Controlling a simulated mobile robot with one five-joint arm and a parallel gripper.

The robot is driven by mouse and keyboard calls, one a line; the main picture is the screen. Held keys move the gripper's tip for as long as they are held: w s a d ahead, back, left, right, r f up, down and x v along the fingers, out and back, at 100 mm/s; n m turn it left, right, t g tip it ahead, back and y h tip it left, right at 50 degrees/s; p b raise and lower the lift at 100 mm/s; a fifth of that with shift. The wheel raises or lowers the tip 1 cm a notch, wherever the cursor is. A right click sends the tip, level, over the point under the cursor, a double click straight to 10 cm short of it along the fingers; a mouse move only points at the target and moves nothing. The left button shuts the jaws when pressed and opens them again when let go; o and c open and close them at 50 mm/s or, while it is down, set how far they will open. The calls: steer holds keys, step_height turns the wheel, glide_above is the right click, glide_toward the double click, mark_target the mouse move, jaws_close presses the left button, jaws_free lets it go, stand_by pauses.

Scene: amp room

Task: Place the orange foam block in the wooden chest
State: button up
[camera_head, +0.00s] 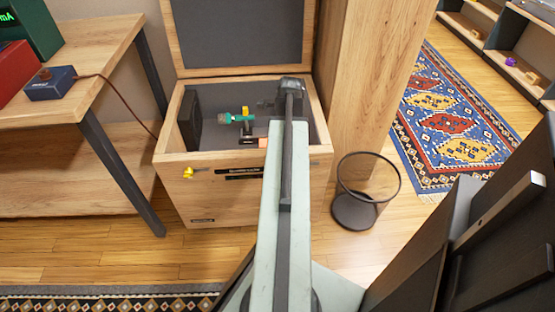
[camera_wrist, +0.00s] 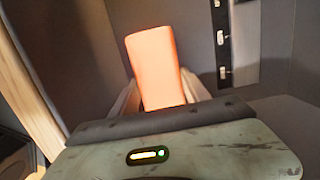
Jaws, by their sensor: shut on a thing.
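The wooden chest (camera_head: 225,200) stands in the middle of the head view with its lid raised and a grey-lined inside. The orange foam block (camera_wrist: 155,68) is held between the two pale fingers of my gripper (camera_wrist: 160,92) in the wrist view. Grey walls and a wooden edge surround it there. In the head view my arm reaches over the chest's front edge and hides most of my gripper. A small orange patch of the block (camera_head: 271,141) shows inside the chest opening, left of my arm. Whether the block touches the chest floor cannot be told.
A green and yellow item (camera_head: 238,117) and a black box (camera_head: 190,120) are inside the chest. A wire waste bin (camera_head: 366,190) stands to its right. A wooden table (camera_head: 95,60) with a small dark blue box (camera_head: 50,84) is at left. A patterned rug (camera_head: 450,120) lies beyond.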

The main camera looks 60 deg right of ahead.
steer(key=shift+f, duration=0.1)
step_height(320, 180, down, 4)
steer(key=b, duration=0.3)
steer(key=shift+b, duration=0.35)
steer(key=shift+r, duration=0.25)
steer(key=shift+f, duration=0.25)
steer(key=o, duration=1.4)
steer(key=shift+r, duration=0.1)
steer(key=r+p, duration=0.4)
steer(key=s+r+p, duration=0.1)
steer(key=r+p, duration=0.3)
steer(key=d+r+p, duration=0.1)
steer(key=r+p, duration=0.3)
steer(key=shift+s+r+p, duration=0.2)
steer(key=shift+s+p, duration=0.05)
steer(key=shift+p, duration=0.05)
steer(key=shift+f, duration=0.1)
